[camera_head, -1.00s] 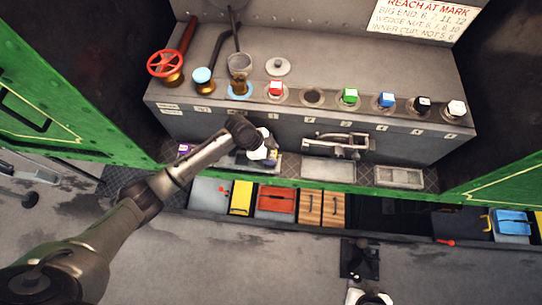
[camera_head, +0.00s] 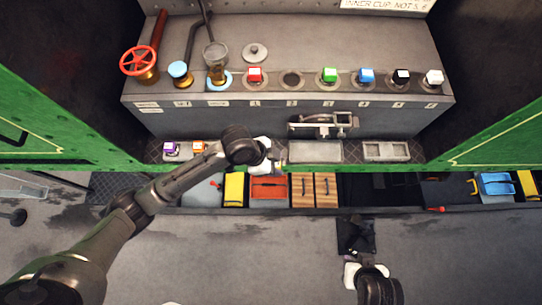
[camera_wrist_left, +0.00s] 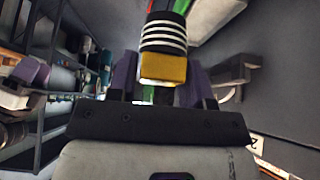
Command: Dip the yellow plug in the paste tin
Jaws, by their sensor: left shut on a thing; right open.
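My left gripper (camera_head: 276,158) is at the front of the grey bench, over the narrow ledge. In the left wrist view its purple fingers (camera_wrist_left: 160,84) are shut on the yellow plug (camera_wrist_left: 163,68), which has a black end with white rings. In the head view the plug is mostly hidden by the wrist. I cannot pick out the paste tin for sure; a shallow grey tray (camera_head: 315,152) lies on the ledge just right of the gripper. My right gripper (camera_head: 357,238) is open and empty over the floor at the lower right.
Purple (camera_head: 171,148) and orange (camera_head: 198,147) plugs stand left on the ledge. Capped sockets line the bench edge. Green panels (camera_head: 480,155) flank both sides. Boxes fill the trough in front.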

